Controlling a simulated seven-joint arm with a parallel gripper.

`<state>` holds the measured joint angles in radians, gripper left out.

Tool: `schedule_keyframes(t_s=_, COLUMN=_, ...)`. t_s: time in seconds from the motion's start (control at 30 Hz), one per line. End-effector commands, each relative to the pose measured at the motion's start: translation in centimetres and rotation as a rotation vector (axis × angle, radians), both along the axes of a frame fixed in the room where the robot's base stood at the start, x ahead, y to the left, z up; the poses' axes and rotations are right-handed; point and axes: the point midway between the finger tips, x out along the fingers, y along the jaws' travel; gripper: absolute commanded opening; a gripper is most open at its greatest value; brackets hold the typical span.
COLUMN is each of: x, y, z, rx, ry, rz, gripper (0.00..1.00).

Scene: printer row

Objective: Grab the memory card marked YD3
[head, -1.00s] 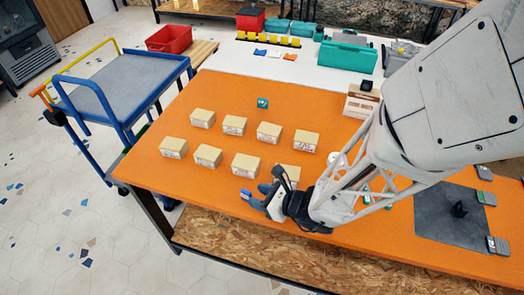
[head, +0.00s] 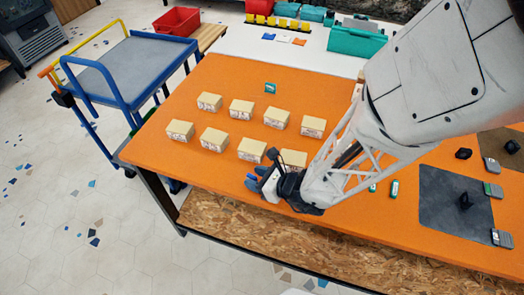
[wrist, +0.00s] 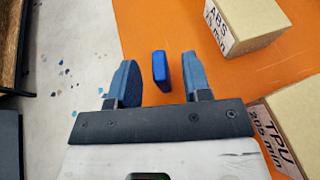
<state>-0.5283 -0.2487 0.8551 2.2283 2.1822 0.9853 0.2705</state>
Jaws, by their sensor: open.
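A small blue block-like piece (wrist: 161,70), which may be a memory card, is at the table's front left edge in the wrist view. No marking on it can be read, so I cannot tell if it is YD3. My gripper (wrist: 160,82) is open, with one dark blue finger on each side of the piece in the picture, the right finger closer. I cannot tell its depth between them. In the head view my gripper (head: 255,181) is low over the front edge. Two small green pieces (head: 394,188) (head: 372,187) lie right of my arm.
Several tan labelled boxes (head: 214,139) stand in two rows on the orange table (head: 190,155); ABS (wrist: 240,25) and TPU (wrist: 290,120) boxes are right of my gripper. A dark mat (head: 445,205) lies at right. A blue-framed cart (head: 125,70) stands left.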

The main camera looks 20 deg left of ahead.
Motion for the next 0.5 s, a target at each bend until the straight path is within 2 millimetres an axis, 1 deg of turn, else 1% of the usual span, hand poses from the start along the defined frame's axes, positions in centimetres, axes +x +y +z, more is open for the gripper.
schedule_keyframes(t_s=0.1, x=0.2, y=1.1, z=-0.4, rx=-0.001, ry=0.001, rz=0.003, gripper=0.45)
schedule_keyframes(t_s=0.3, x=0.5, y=2.7, z=-1.2, rx=-0.002, ry=0.002, rz=0.001, gripper=0.45)
schedule_keyframes(t_s=0.5, x=0.7, y=3.2, z=-1.3, rx=0.000, ry=0.000, rz=0.000, gripper=0.45)
